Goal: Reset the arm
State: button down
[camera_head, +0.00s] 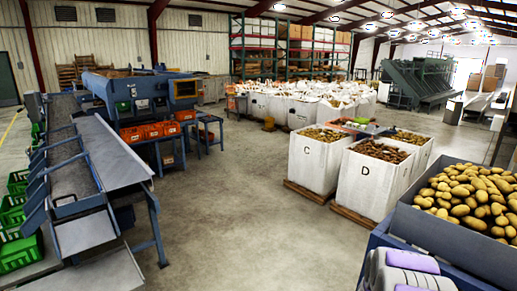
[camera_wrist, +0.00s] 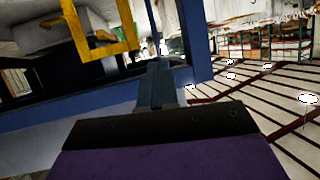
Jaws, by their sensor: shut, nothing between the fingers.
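My gripper (camera_wrist: 157,84) shows in the wrist view as dark narrow fingers that reach up from a dark plate and a purple housing. The fingers are together with nothing between them. The wrist view is steeply tilted, with the roof beams and lamps at the lower right. In the head view a purple and grey part of my own body shows at the bottom right edge; I cannot make out the fingers there.
White boxes C (camera_head: 309,165) and D (camera_head: 364,186) stand on pallets. A grey bin of potatoes (camera_head: 450,240) is close at right. A blue conveyor (camera_head: 115,160) and green crates (camera_head: 20,252) are at left. The middle floor (camera_head: 235,215) is clear. A yellow frame (camera_wrist: 78,30) shows beyond my gripper.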

jog(key=s+a+r+n+g+y, duration=0.2)
jog(key=s+a+r+y, duration=0.25)
jog(key=a, duration=0.55)
jog(key=s+a+r+n+g+y, duration=0.2)
jog(key=s+a+r+y, duration=0.3)
jog(key=a, duration=0.6)
jog(key=s+a+r+n+g, duration=0.1)
jog(key=s+a+r+g, duration=0.1)
jog(key=s, duration=1.1)
jog(key=s+a+r+n+g, duration=0.2)
jog(key=s+a+g, duration=0.1)
jog(key=s, duration=0.9)
jog(key=s+a+r+n+g+h, duration=0.1)
jog(key=s+a+r+g, duration=0.2)
jog(key=s, duration=1)
jog(key=shift+s+a+g, duration=0.15)
jog(key=shift+s+g, duration=0.15)
